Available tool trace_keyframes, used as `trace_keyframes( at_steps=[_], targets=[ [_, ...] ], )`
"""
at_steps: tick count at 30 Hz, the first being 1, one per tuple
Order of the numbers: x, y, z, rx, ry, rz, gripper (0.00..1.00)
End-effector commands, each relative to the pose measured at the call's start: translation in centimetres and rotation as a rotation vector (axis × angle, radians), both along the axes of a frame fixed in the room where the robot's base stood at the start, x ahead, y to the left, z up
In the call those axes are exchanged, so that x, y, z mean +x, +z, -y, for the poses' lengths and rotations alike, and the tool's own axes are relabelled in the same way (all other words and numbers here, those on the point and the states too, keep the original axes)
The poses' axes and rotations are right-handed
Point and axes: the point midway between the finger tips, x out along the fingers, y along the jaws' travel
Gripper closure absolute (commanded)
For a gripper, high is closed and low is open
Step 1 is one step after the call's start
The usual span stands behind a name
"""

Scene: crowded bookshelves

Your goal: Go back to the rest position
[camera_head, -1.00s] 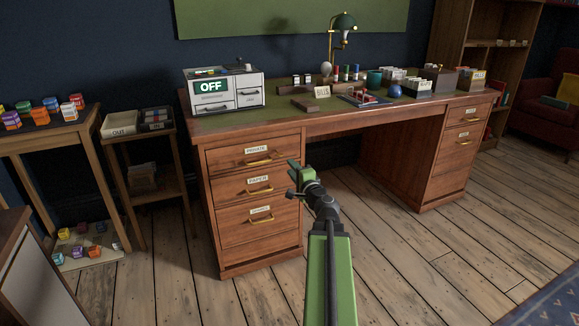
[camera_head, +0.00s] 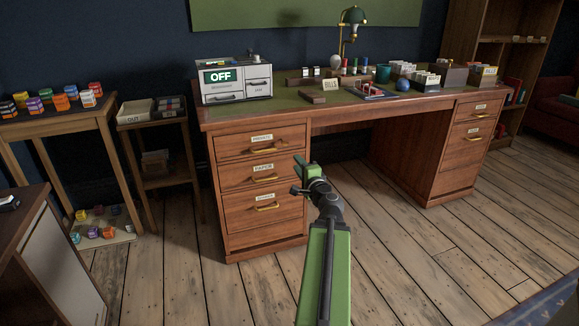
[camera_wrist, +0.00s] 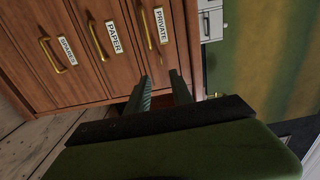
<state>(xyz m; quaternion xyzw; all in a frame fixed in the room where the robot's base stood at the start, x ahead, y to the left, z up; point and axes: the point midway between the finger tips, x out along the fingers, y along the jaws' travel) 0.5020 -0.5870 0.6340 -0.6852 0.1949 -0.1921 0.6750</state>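My gripper (camera_head: 304,172) is at the end of my green arm, in front of the desk's left drawer stack in the head view. In the wrist view my gripper (camera_wrist: 163,85) shows its two fingers apart with nothing between them. The wooden desk (camera_head: 408,108) stands ahead with its drawers shut. The drawers labelled PRIVATE (camera_head: 262,142), PAPER (camera_head: 263,172) and a lower one, which reads SPARES in the wrist view (camera_wrist: 60,55), have brass handles. The gripper appears apart from the drawer fronts.
A grey box marked OFF (camera_head: 236,82), a green lamp (camera_head: 350,25) and trays stand on the desk. A cabinet (camera_head: 50,260) fills the lower left. The plank floor (camera_head: 420,260) at right is clear.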

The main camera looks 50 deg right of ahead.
Motion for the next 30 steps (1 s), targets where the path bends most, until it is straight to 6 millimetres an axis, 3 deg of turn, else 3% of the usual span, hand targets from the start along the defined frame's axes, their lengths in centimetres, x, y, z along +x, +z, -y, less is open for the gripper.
trace_keyframes(
  at_steps=[16,19,23,27,30],
  targets=[
    [-1.7,0.0,1.7,0.0,-0.029,0.0,0.73],
    [0.5,0.5,0.1,0.0,0.009,0.0,0.73],
    [7.3,1.7,-6.0,0.0,0.131,0.0,0.73],
    [15.5,2.7,-15.7,-0.019,0.303,-0.025,0.73],
    [19.9,2.6,-23.4,-0.068,0.44,-0.083,0.73]
  ],
)
